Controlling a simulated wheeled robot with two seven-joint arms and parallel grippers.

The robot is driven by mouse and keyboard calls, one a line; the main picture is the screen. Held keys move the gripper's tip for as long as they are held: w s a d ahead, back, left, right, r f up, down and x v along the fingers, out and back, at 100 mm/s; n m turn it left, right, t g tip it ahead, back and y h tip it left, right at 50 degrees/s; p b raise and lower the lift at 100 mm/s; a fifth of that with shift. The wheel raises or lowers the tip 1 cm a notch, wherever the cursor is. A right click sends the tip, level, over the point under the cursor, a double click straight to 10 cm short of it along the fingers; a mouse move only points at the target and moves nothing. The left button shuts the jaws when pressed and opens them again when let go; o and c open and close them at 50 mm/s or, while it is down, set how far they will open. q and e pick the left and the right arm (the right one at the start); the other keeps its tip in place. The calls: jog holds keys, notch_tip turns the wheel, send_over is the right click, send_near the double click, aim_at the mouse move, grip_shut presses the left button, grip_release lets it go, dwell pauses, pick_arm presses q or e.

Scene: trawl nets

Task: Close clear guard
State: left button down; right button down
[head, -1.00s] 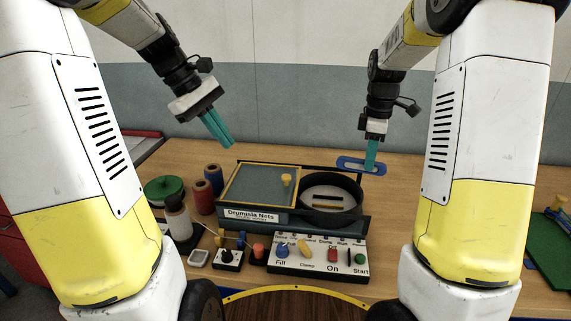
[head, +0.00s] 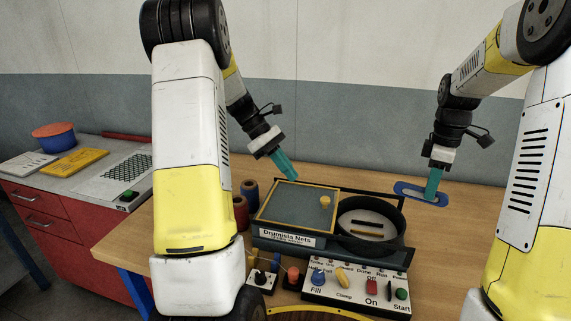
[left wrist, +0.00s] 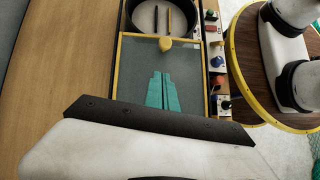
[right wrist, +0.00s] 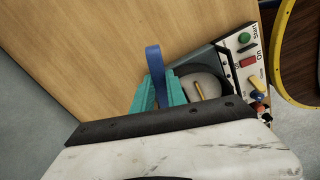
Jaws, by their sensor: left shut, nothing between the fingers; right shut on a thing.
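The clear guard (head: 290,208) is a see-through panel in a yellow frame with a yellow knob (head: 325,201). It lies flat over the left part of the Drumisla Nets machine (head: 285,238); the round well (head: 369,222) to its right is uncovered, with two dark and tan bars inside. My left gripper (head: 291,174) is shut and empty, just above the guard's back edge; in the left wrist view its fingers (left wrist: 161,92) show over the panel. My right gripper (head: 433,190) is shut on a blue oblong ring (head: 408,189), behind and right of the well. The ring also shows in the right wrist view (right wrist: 154,62).
A control panel (head: 355,287) with Fill, Clamp, On and Start controls stands in front of the machine. Spools (head: 241,212) stand left of it. A red cabinet (head: 75,225) with trays is at the far left. The table's right side is clear.

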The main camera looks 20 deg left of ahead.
aim_at(312, 203)
pick_arm(q)
jog(key=d+f, duration=0.1)
jog(key=d, duration=0.1)
jog(key=d+f, duration=0.1)
jog(key=d, duration=0.1)
jog(key=s+d+f, duration=0.1)
jog(key=d+f, duration=0.1)
jog(key=shift+d+f, duration=0.1)
jog(key=shift+d, duration=0.35)
jog(key=shift+d, duration=0.1)
jog(key=d, duration=1.9)
jog(key=shift+d, duration=0.35)
jog(key=shift+s, duration=0.1)
